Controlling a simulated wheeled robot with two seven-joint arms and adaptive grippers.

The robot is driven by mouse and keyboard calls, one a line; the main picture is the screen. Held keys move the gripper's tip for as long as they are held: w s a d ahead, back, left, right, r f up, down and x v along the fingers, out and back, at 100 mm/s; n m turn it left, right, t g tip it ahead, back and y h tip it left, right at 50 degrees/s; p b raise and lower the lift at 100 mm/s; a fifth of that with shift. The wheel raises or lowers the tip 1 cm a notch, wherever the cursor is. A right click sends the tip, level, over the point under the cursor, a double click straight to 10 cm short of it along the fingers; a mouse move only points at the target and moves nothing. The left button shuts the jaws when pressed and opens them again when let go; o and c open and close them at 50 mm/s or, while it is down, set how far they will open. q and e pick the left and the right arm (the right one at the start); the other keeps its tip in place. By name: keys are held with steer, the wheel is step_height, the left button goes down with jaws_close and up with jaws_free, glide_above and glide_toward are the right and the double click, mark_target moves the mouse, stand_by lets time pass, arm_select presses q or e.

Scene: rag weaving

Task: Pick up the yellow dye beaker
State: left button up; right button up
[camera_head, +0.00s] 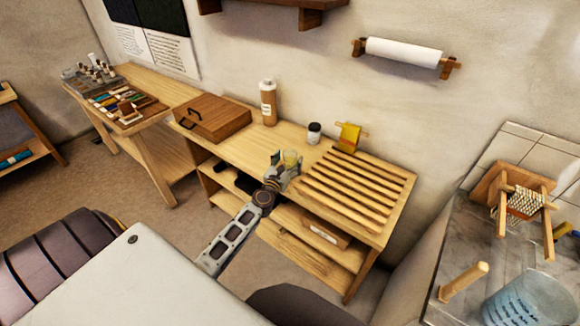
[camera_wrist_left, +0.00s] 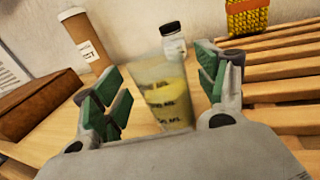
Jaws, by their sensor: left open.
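The yellow dye beaker (camera_head: 291,159) is a clear beaker with yellow liquid, standing on the wooden bench (camera_head: 252,138) left of the slatted rack. In the left wrist view the beaker (camera_wrist_left: 166,95) is between the two green-padded fingers. My left gripper (camera_head: 281,162) is open around it, with a visible gap on the left side in the left wrist view (camera_wrist_left: 160,88). The beaker's base is partly hidden by the gripper body. My right gripper does not show in either view.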

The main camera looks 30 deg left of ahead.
mark_target(290, 152)
arm_select(q)
steer(key=shift+w+a, duration=0.15)
steer(key=shift+w, duration=0.7)
steer(key=c, duration=1.2)
steer(key=shift+r+p, duration=0.45)
steer(key=shift+r, duration=0.1)
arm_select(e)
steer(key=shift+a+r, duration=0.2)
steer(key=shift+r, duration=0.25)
arm_select(q)
steer(key=shift+r+p, duration=0.85)
steer(key=shift+r, duration=0.15)
step_height(290, 152, up, 6)
steer(key=p, duration=0.5)
steer(key=shift+r+p, duration=0.2)
steer(key=shift+p, duration=0.2)
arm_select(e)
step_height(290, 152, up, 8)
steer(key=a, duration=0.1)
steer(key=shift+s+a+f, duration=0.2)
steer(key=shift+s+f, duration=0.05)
